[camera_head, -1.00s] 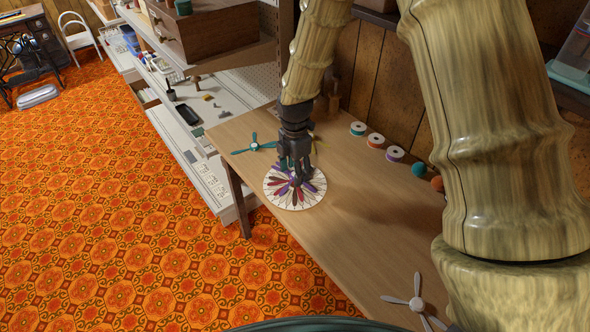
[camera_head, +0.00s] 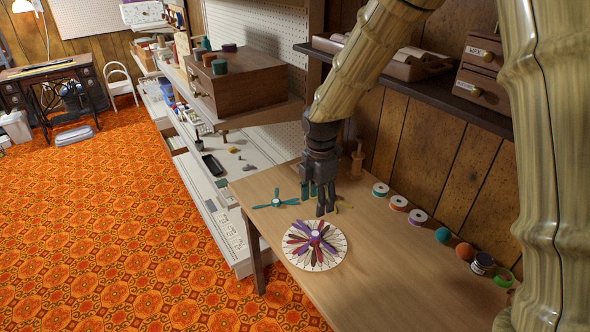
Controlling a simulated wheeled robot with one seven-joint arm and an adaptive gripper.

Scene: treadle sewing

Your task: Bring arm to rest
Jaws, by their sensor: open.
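My gripper (camera_head: 319,205) is open and empty. It hangs fingers down above the wooden table, at the far side of a round white disc (camera_head: 327,262) with purple, red and dark petal shapes. The gripper is apart from the disc, and my bamboo-patterned arm reaches to it from the upper right. A teal propeller-shaped piece (camera_head: 276,200) lies on the table left of the gripper.
The wooden table (camera_head: 390,270) is bare in front and right. Thread spools (camera_head: 398,203) and balls (camera_head: 464,252) line its back edge. A drawer box (camera_head: 243,85) stands on the left shelf. A wall shelf (camera_head: 420,90) runs behind my arm. Open orange carpet (camera_head: 120,220) lies left.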

